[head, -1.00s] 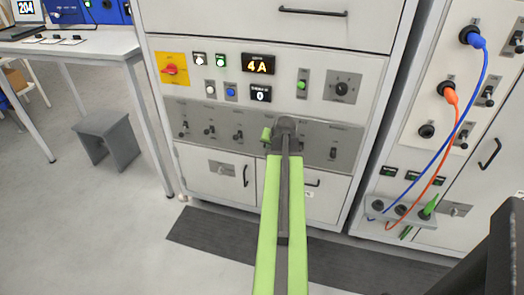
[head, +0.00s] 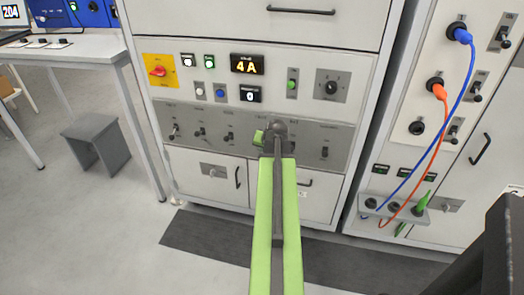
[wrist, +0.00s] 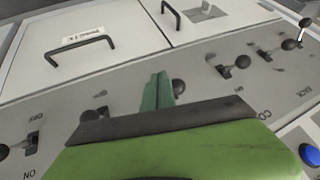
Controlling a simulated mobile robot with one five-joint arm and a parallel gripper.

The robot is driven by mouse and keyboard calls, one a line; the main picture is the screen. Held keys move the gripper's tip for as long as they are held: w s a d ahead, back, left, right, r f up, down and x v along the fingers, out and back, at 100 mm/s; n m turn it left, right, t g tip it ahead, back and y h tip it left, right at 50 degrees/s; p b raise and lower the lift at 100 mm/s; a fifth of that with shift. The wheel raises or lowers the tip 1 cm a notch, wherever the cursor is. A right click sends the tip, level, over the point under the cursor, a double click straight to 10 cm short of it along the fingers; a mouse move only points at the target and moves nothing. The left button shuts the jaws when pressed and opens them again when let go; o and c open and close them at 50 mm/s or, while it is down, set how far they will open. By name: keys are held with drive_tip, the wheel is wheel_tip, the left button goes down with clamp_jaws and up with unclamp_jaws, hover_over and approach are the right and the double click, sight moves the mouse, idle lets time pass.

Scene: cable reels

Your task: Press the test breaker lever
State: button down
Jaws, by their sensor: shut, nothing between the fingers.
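The grey breaker panel (head: 215,118) on the cabinet front carries a row of small black levers. I cannot read which lever is the test one. In the head view, my gripper (head: 259,137) is in front of the right half of this row, and my arm hides part of it. One lever (head: 325,152) shows to the right of my arm. In the wrist view, my shut green fingers (wrist: 157,92) are beside a round lever knob (wrist: 178,88), just to its left. I cannot tell whether they touch. Another knob (wrist: 97,115) is partly hidden by my gripper.
Above the row are a red rotary switch (head: 157,71), a lit 4 A display (head: 247,64), a green-tipped lever (head: 291,87) and a black knob (head: 331,88). Blue (head: 440,130) and orange (head: 428,165) cables hang on the right cabinet. A grey stool (head: 95,145) stands left.

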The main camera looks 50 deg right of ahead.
drive_tip(key=shift+r, duration=0.1)
idle(0.6)
drive_tip(key=shift+r+p, duration=0.7)
drive_tip(key=shift+p, duration=0.1)
drive_tip(key=p+v, duration=0.6)
drive_tip(key=v, duration=0.1)
drive_tip(key=shift+r, duration=0.2)
drive_tip(key=shift+s+a, duration=0.1)
